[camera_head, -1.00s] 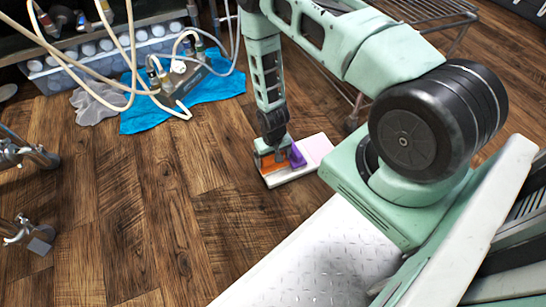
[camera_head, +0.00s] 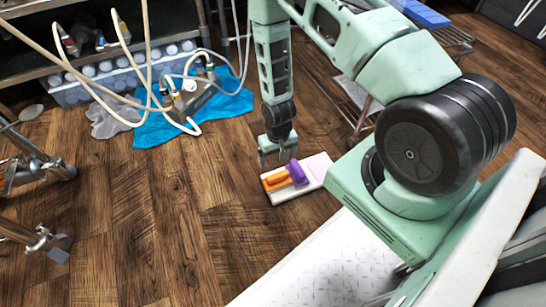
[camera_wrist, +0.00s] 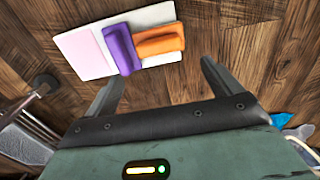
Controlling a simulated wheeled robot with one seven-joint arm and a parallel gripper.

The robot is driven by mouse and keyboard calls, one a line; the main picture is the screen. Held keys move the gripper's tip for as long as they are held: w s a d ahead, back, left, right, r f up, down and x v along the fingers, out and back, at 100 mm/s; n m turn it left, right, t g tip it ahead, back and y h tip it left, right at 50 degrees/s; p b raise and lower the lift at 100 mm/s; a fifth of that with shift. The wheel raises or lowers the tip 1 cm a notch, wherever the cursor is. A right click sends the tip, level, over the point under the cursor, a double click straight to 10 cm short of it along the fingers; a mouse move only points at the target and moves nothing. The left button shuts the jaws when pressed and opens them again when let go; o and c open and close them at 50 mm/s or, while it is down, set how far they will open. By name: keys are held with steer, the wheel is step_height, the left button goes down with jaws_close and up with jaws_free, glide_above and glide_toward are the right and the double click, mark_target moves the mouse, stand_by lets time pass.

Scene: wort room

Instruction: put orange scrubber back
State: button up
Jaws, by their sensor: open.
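The orange scrubber (camera_head: 277,181) lies on a white board (camera_head: 286,195) on the wooden floor, beside a purple scrubber (camera_head: 297,173). In the wrist view the orange scrubber (camera_wrist: 159,41) is right of the purple one (camera_wrist: 122,48), and the two look close together or touching. The board (camera_wrist: 75,45) has a pink part at its left end there. My gripper (camera_head: 278,160) is open and empty, just above and behind the orange scrubber. In the wrist view its fingers (camera_wrist: 160,82) are spread wide, with bare floor between them and both scrubbers beyond the tips.
A blue cloth (camera_head: 190,115) and a grey cloth (camera_head: 113,117) lie on the floor at the back left, with hoses above them. A wire rack (camera_head: 360,105) stands behind my arm. Metal pipe legs (camera_head: 40,170) stand at the left. The floor left of the board is clear.

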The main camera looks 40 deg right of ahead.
steer(key=a+r+n+y, duration=0.1)
steer(key=a+r+n, duration=0.1)
steer(key=a+r, duration=0.75)
steer(key=a+r+n, duration=0.3)
steer(key=a+r, duration=0.4)
steer(key=r, duration=0.6)
steer(key=s+a+r+n, duration=0.3)
steer(key=s+r, duration=0.5)
steer(key=s, duration=0.1)
steer(key=s+a+r+n, duration=0.2)
steer(key=s+r, duration=0.6)
steer(key=shift+s+a+r+n, duration=0.3)
steer(key=shift+s+a+n, duration=0.1)
step_height(320, 180, up, 42)
steer(key=p, duration=4.1)
steer(key=shift+f, duration=0.2)
